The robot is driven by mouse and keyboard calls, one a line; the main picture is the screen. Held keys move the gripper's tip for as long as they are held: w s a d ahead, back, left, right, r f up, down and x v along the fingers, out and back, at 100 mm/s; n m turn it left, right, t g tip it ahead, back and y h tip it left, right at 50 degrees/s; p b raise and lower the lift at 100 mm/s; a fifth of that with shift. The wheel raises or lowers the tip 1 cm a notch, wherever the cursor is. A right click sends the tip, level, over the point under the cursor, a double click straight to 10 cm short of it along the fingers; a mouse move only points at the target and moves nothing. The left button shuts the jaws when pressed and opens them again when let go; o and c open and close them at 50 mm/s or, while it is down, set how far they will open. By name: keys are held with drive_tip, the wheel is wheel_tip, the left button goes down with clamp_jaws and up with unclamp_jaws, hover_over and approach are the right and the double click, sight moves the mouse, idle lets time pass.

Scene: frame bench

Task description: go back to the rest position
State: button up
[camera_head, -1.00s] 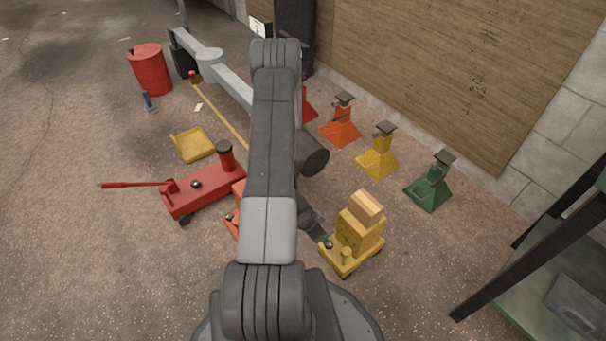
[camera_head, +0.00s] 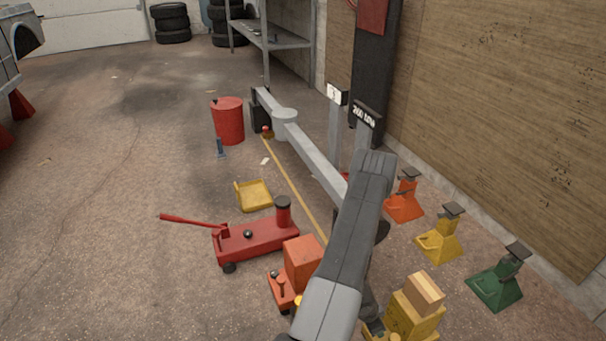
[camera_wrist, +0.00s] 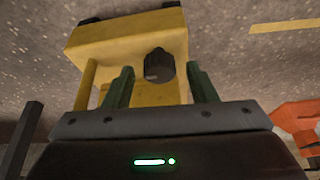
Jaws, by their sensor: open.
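My gripper (camera_wrist: 160,92) is open in the wrist view, with its two green fingers apart and nothing clamped between them. Beyond and between the fingers is a yellow piece of equipment (camera_wrist: 120,38) with a dark round knob (camera_wrist: 158,65). I cannot tell whether the fingers touch it. In the head view, my arm reaches down the right of centre, and its links hide most of the gripper. Beside it stands a yellow unit (camera_head: 405,318) with a wooden block (camera_head: 425,287) on top.
Left of my arm are an orange unit (camera_head: 302,262) and a red floor jack (camera_head: 255,240) with a long handle. Orange (camera_head: 404,203), yellow (camera_head: 440,241) and green (camera_head: 497,285) stands line the wall at right. A grey lift arm (camera_head: 315,160) lies behind. The left floor is open.

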idle(0.3)
drive_tip(key=p+v, duration=0.6)
drive_tip(key=v, duration=0.8)
drive_tip(key=b+x, duration=0.6)
drive_tip(key=x, duration=0.8)
drive_tip(key=shift+s+f+b, duration=0.1)
drive_tip(key=shift+f+b, duration=0.05)
drive_tip(key=shift+b, duration=0.15)
drive_tip(key=shift+r+m+p, duration=0.3)
drive_tip(key=shift+p, duration=0.45)
drive_tip(key=shift+w+m+g+p, duration=0.2)
drive_tip(key=shift+m+g+p, duration=0.6)
drive_tip(key=shift+m+p, duration=0.8)
drive_tip(key=m, duration=0.2)
drive_tip(key=m+g+p, duration=0.1)
drive_tip(key=m, duration=0.1)
drive_tip(key=shift+w+f+m+g, duration=0.1)
drive_tip(key=shift+m+g, duration=0.2)
drive_tip(key=m+g+y+p, duration=0.1)
drive_tip(key=m, duration=0.2)
drive_tip(key=shift+d+m, duration=0.1)
drive_tip(key=shift+m, duration=0.2)
drive_tip(key=p+v, duration=0.2)
drive_tip(key=v, duration=0.7)
drive_tip(key=shift+w+p, duration=0.25)
drive_tip(key=shift+p, duration=0.15)
